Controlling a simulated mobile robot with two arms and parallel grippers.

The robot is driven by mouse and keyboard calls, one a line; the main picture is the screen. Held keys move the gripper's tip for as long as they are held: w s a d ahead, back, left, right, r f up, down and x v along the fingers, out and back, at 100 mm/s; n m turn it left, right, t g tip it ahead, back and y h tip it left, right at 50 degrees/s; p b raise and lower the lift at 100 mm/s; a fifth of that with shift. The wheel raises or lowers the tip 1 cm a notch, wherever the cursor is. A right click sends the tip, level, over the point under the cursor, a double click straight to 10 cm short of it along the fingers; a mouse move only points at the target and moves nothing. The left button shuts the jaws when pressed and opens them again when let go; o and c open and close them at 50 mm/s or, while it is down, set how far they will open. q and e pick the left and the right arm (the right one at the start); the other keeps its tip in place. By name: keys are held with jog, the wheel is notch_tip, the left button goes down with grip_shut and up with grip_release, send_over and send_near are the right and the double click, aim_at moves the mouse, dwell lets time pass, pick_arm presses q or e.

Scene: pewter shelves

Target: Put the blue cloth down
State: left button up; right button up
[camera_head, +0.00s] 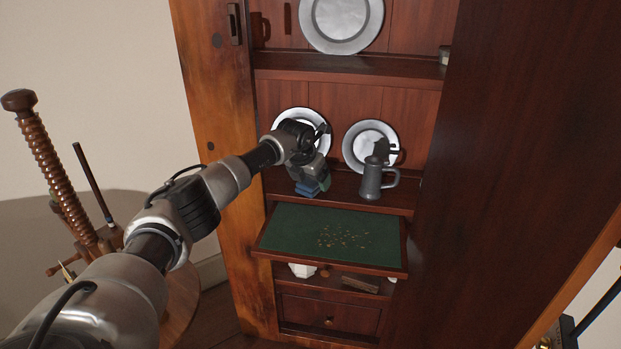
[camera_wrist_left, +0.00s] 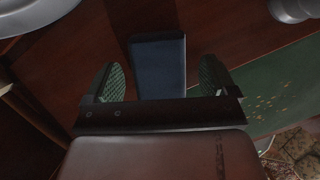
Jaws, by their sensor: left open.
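The blue cloth (camera_head: 307,190) is a small, dark blue folded block on the middle shelf of the wooden cabinet, near the shelf's front edge. In the left wrist view the cloth (camera_wrist_left: 158,66) lies flat on the shelf board between my two spread fingers, with a gap on each side. My left gripper (camera_wrist_left: 160,80) is open around its near end, and its body hides that end. In the head view the left gripper (camera_head: 312,182) reaches down to the shelf and partly covers the cloth. My right gripper is not in view.
A pewter tankard (camera_head: 372,180) stands right of the cloth. Pewter plates (camera_head: 358,141) lean behind on the shelf. Below, a pull-out board with a green surface (camera_head: 290,228) juts forward, bearing small scattered bits. A cabinet door (camera_head: 530,130) bounds the right side.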

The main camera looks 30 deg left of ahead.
aim_at(304, 185)
pick_arm(q)
jog(key=shift+s+r, duration=0.1)
jog(key=shift+r, duration=0.4)
jog(key=p+v, duration=0.1)
jog(key=v, duration=0.5)
jog(key=shift+s+r, duration=0.25)
jog(key=shift+r, duration=0.1)
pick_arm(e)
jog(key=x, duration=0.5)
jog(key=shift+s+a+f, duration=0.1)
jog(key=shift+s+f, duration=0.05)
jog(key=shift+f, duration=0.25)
